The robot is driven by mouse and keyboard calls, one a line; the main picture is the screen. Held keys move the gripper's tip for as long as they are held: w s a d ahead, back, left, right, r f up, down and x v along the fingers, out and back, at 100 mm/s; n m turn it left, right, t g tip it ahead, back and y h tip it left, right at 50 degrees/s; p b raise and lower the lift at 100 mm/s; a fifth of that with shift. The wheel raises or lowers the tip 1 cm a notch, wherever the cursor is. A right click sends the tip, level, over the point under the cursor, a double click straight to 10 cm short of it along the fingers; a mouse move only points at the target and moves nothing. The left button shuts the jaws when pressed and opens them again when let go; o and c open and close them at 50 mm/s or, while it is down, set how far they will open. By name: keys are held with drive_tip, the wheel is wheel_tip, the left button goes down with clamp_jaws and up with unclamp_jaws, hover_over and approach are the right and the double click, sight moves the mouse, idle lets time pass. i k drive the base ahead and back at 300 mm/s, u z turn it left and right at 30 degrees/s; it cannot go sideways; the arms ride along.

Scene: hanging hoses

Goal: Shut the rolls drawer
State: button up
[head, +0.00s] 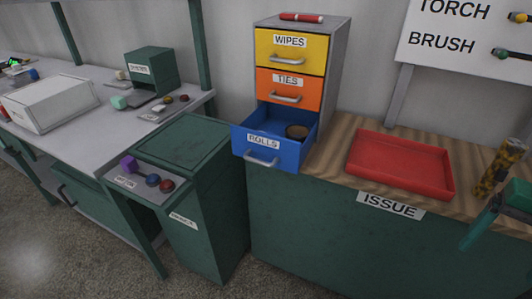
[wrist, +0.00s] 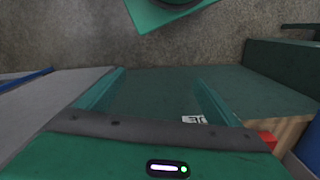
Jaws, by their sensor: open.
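The blue rolls drawer (head: 262,155) is the lowest of the drawer unit in the head view. It is pulled well out, with its grey handle on the front below the ROLLS label. My gripper (head: 480,228) is at the right edge of the head view, in front of the counter and well to the right of the drawer. In the wrist view my gripper (wrist: 155,85) has its two green fingers apart. I cannot make out the drawer for certain in the wrist view.
The yellow wipes drawer (head: 290,52) and orange ties drawer (head: 288,90) above are shut. A red marker-like item (head: 301,16) lies on top. A red tray (head: 400,165) and a speckled yellow cylinder (head: 499,168) are on the counter. A green bin (head: 195,200) stands left of the drawer.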

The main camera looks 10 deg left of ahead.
sight(269, 149)
drive_tip(key=u, duration=1)
drive_tip(key=k, duration=1.1)
drive_tip(key=z, duration=0.45)
drive_tip(key=i, duration=1.5)
drive_tip(key=u, duration=0.05)
